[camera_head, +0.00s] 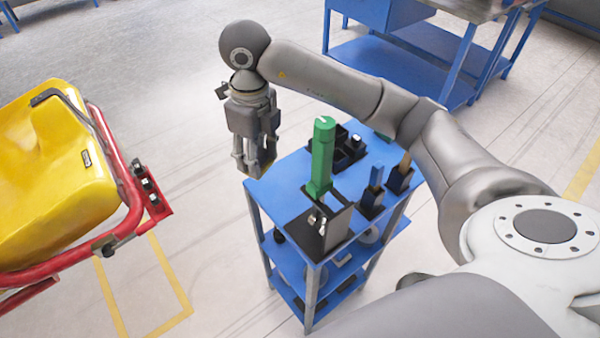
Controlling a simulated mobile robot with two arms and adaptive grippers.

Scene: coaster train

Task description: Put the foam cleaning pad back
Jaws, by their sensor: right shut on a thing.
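My right gripper (255,165) hangs pointing down just beyond the back left corner of the blue cart (277,190). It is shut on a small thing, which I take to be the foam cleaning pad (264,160). Only a small yellowish part of it shows between the fingers, so its shape and tilt cannot be told. On the cart top, a black divided box (350,148) stands at the back, and small black holders (371,208) stand at the right. My left gripper is not in view.
A yellow coaster car seat (50,170) with a red frame (125,180) is at the left. Open floor lies between car and cart. A blue workbench (400,60) stands behind.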

